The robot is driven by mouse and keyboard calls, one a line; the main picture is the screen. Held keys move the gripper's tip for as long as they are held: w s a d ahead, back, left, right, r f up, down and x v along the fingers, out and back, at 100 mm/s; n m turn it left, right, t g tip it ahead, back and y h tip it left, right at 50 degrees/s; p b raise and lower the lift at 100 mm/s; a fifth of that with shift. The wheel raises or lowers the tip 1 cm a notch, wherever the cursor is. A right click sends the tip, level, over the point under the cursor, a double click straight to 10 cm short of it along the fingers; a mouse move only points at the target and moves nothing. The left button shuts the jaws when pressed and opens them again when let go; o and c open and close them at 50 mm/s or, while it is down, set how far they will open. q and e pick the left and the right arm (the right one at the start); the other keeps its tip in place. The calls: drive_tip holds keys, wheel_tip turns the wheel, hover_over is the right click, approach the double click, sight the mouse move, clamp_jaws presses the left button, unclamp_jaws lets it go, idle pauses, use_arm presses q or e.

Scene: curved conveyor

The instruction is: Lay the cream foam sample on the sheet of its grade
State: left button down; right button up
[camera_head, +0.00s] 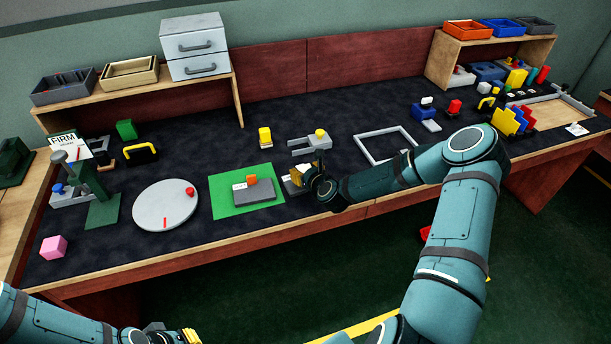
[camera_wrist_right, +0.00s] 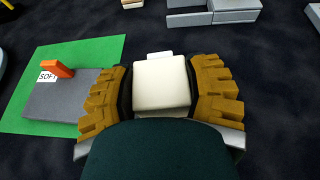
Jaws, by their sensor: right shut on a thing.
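My right gripper (camera_head: 303,176) is shut on the cream foam sample (camera_wrist_right: 160,84), a pale block between its ribbed fingers (camera_wrist_right: 159,95) in the wrist view. In the head view the sample is mostly hidden by the gripper; I cannot tell whether it touches the table. To the left lies a green sheet (camera_head: 223,203) bearing a dark grey slab (camera_head: 262,194) with a SOFT label (camera_wrist_right: 48,76) and an orange piece (camera_head: 252,180). A FIRM card (camera_head: 65,142) stands at the far left. My left gripper (camera_head: 188,337) is cut off at the bottom edge.

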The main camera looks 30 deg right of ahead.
drive_tip(key=shift+f, duration=0.65)
drive_tip(key=shift+f, duration=0.1)
drive_tip(key=o, duration=0.8)
